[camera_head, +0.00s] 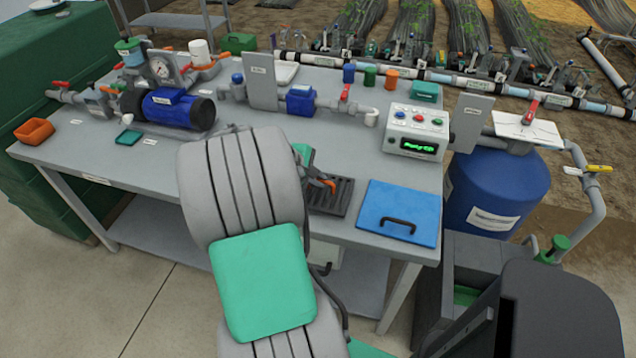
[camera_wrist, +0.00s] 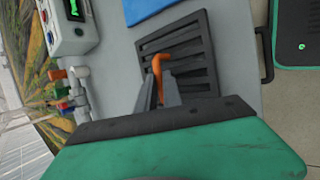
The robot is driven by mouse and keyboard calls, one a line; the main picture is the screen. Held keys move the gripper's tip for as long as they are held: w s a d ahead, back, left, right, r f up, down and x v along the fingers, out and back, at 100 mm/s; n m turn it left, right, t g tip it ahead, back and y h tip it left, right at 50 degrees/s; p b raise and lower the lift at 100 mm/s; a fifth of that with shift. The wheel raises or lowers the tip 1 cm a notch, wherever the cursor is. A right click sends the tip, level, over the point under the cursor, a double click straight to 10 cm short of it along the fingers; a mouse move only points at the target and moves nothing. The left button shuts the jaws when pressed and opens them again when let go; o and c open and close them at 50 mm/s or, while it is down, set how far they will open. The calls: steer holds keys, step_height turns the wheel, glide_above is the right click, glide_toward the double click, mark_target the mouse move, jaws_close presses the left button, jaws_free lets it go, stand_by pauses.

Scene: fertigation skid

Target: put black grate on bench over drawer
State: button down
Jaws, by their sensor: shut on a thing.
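The black grate (camera_head: 340,198) is a slatted panel at the bench's front edge, left of a blue panel; my arm hides its left part. It also shows in the wrist view (camera_wrist: 196,50). My gripper (camera_head: 322,182) is over the grate, its two grey fingers (camera_wrist: 158,92) shut on an upright orange, handle-like piece at the grate. The grate looks flat on or very close to the grey bench (camera_head: 300,112); any small gap cannot be told. Below the bench edge is a pale drawer (camera_head: 327,257), mostly hidden by my arm, with a dark handle (camera_wrist: 266,55).
The blue panel (camera_head: 398,213) with a black handle lies right of the grate. A control box (camera_head: 415,132) with a green display stands behind it. A pump (camera_head: 170,108), pipes and valves fill the bench's rear and left. A blue barrel (camera_head: 495,190) stands right of the bench.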

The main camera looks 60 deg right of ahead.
steer(key=shift+f, duration=0.65)
steer(key=c, duration=1.5)
jaws_free()
steer(key=shift+f, duration=0.1)
